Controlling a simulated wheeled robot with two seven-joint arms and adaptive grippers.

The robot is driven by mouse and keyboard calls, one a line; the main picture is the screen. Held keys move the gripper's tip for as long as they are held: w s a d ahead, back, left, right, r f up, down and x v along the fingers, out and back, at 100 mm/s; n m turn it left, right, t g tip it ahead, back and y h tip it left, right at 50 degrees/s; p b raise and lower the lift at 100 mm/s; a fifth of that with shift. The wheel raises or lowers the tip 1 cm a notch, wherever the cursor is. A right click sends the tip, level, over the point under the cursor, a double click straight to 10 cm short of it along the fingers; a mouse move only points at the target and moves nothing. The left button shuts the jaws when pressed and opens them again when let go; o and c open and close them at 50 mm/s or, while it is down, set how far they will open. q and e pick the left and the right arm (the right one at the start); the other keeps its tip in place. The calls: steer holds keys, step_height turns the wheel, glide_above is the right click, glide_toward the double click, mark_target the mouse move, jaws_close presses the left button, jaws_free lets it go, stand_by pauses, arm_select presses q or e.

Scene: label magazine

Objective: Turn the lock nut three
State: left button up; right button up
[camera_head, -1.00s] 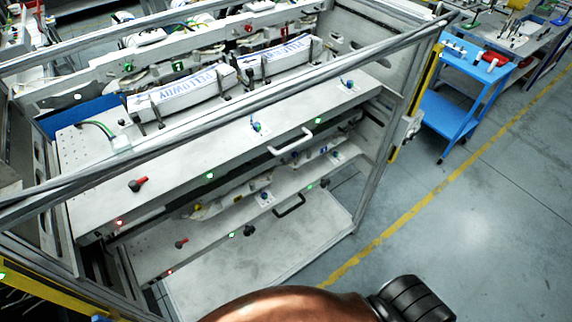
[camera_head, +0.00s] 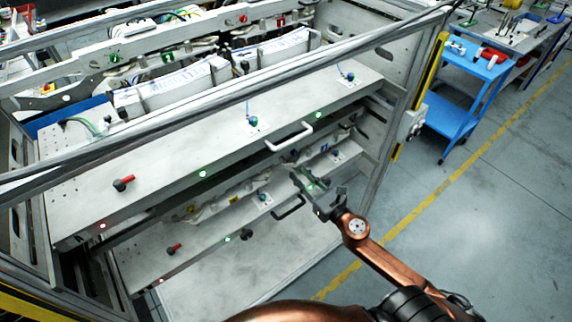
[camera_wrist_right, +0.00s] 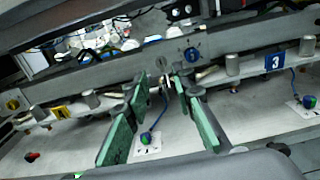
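A blue plate marked 3 (camera_wrist_right: 273,62) is on the lower deck's rear rail at the right of the right wrist view. A round blue knob (camera_wrist_right: 192,54) is on the bar above, just beyond my right fingertips. I cannot tell which part is lock nut three. My right gripper (camera_head: 312,183) is in front of the lower deck, near its black handle (camera_head: 289,207). In the right wrist view the gripper (camera_wrist_right: 163,82) has its green-padded fingers apart, with nothing between them. A blue-green knob (camera_wrist_right: 145,138) on a white tag lies below, between the fingers. My left gripper is out of view.
The upper deck (camera_head: 190,150) with a pale handle (camera_head: 289,137) overhangs the lower deck. A metal frame post (camera_head: 378,190) stands right of the opening. The floor right of it is clear up to a blue cart (camera_head: 455,120).

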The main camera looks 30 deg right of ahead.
mark_target(284, 159)
steer(key=w, duration=0.7)
steer(key=shift+w+a+p, duration=0.3)
steer(key=shift+w+p, duration=0.05)
steer(key=shift+c, duration=0.2)
jaws_close()
steer(key=shift+a, duration=0.1)
